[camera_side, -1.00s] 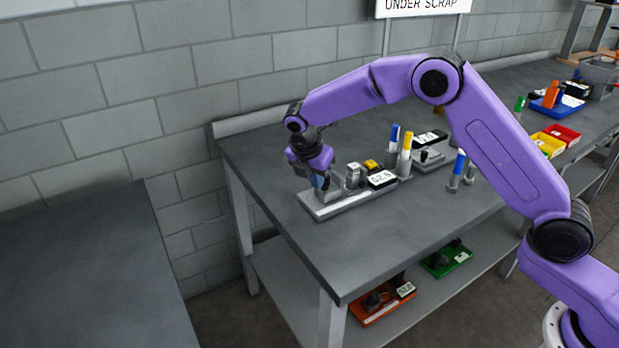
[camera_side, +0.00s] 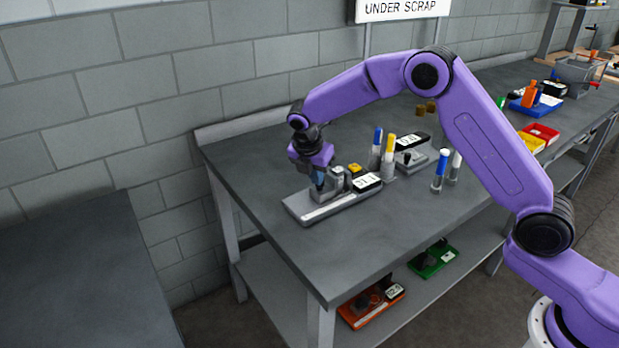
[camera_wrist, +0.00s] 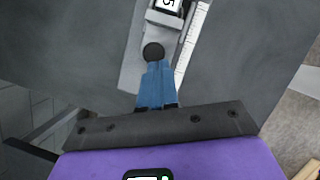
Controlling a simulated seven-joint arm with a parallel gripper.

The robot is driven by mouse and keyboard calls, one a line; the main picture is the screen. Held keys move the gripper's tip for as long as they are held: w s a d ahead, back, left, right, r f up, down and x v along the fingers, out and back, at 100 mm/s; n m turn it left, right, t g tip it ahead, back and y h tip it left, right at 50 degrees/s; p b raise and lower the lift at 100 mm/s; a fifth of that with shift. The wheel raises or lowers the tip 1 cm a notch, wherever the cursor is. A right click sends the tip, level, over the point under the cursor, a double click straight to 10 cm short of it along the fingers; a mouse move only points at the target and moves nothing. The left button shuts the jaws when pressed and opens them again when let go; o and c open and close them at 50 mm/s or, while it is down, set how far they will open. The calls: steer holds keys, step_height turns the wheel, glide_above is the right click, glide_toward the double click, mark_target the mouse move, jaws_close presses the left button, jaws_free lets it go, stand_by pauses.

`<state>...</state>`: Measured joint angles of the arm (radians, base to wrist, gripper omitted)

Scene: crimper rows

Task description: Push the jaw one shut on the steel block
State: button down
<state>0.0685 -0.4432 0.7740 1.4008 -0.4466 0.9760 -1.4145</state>
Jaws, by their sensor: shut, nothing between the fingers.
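The crimper is a long pale base plate (camera_side: 293,208) on the grey bench, with a white scale strip along its front. Near its left end a low grey jaw carriage (camera_side: 322,195) stands beside an upright grey block (camera_side: 337,175). A yellow piece (camera_side: 354,169) and a white-faced display (camera_side: 367,182) are to the right. My gripper (camera_side: 319,184) is shut and empty, pointing down at the carriage's left side. In the wrist view its blue fingertips (camera_wrist: 155,66) are at a round black knob (camera_wrist: 152,52); contact is unclear. I cannot tell whether the jaw touches the steel block.
Blue-topped (camera_side: 376,150) and yellow-topped (camera_side: 390,150) cylinders stand behind the display. Another low fixture (camera_side: 411,159) is further right. Two more cylinders (camera_side: 440,170) stand nearer the front. The bench left of the plate and in front of it is clear.

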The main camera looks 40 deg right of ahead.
steer(key=shift+f, duration=0.1)
steer(key=shift+s+a, duration=0.25)
steer(key=shift+a, duration=0.25)
steer(key=shift+s+a, duration=0.35)
steer(key=shift+a, duration=0.3)
steer(key=shift+s+a, duration=0.3)
steer(key=shift+a, duration=0.3)
steer(key=a+v, duration=0.1)
steer(key=v, duration=1)
steer(key=x, duration=1)
steer(key=shift+d+f, duration=0.1)
steer(key=shift+d, duration=0.05)
steer(key=d, duration=0.1)
steer(key=w, duration=0.1)
steer(key=d, duration=0.1)
steer(key=shift+w+d+f, duration=0.25)
steer(key=shift+d+f, duration=0.05)
steer(key=shift+d, duration=0.05)
steer(key=shift+w+d, duration=0.25)
steer(key=shift+d, duration=0.25)
